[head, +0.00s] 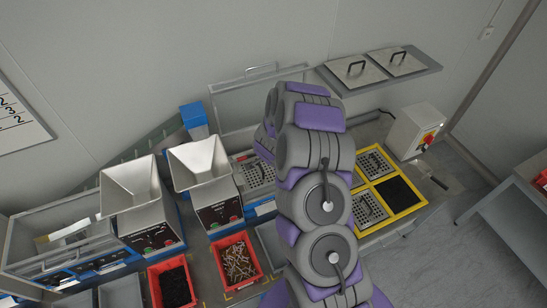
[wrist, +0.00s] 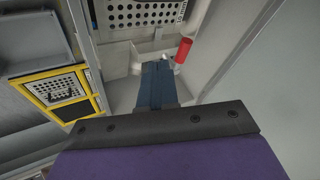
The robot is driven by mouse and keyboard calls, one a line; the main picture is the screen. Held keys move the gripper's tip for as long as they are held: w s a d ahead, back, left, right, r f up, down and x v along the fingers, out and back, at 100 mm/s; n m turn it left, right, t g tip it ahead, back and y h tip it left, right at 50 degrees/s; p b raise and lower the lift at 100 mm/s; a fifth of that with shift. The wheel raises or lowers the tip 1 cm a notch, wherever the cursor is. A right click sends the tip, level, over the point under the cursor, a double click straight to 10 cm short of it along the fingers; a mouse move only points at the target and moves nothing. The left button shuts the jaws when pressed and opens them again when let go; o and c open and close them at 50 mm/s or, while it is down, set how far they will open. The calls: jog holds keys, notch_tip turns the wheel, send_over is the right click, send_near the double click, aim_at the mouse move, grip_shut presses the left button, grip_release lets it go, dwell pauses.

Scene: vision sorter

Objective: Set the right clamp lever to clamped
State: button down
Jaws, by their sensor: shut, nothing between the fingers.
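A red cylindrical grip (wrist: 183,50), which looks like a clamp lever's handle, stands just right of my fingertips in the wrist view. It tilts slightly beside a perforated metal plate (wrist: 140,14). Whether this lever is at clamped cannot be told. My gripper (wrist: 156,66) is shut and empty, its fingers reaching up to the pale housing left of the red grip. Contact with the grip cannot be made out. In the head view my arm hides the gripper and most of the area around the perforated plate (head: 260,174); a small red part (head: 242,158) shows at its left.
A yellow-framed tray (head: 421,207) with perforated lids and a black section lies right of my arm; the yellow frame shows left in the wrist view (wrist: 46,101). Red bins (head: 258,263), hoppers (head: 199,161) and a control box (head: 415,128) stand around. Open floor lies at lower right.

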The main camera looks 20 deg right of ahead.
jog(key=v, duration=0.5)
jog(key=shift+s+a+r, duration=0.1)
jog(key=shift+a+r, duration=0.15)
jog(key=shift+a, duration=0.05)
jog(key=s+a+r+n+g+y+b, duration=0.1)
jog(key=s+a+r+n+y+b, duration=0.25)
jog(key=s+a+b, duration=0.35)
jog(key=s+a+r+n+g+y+b, duration=0.1)
jog(key=s+a+r+n+y+b, duration=0.3)
jog(key=a, duration=0.6)
jog(key=s+d+f+n+g+h+b, duration=0.1)
jog(key=s+d+n+g+b, duration=0.1)
jog(key=s, duration=0.8)
jog(key=s+d+f+n+g+h+b, duration=0.1)
jog(key=s+b, duration=0.4)
jog(key=s, duration=0.5)
jog(key=s+d+f+n+g+h+b, duration=0.1)
jog(key=s+d+n+g+h+b, duration=0.1)
jog(key=s, duration=0.8)
jog(key=shift+s+d+n+g+b, duration=0.3)
jog(key=shift+s+n+b, duration=0.1)
jog(key=shift+n+b, duration=0.55)
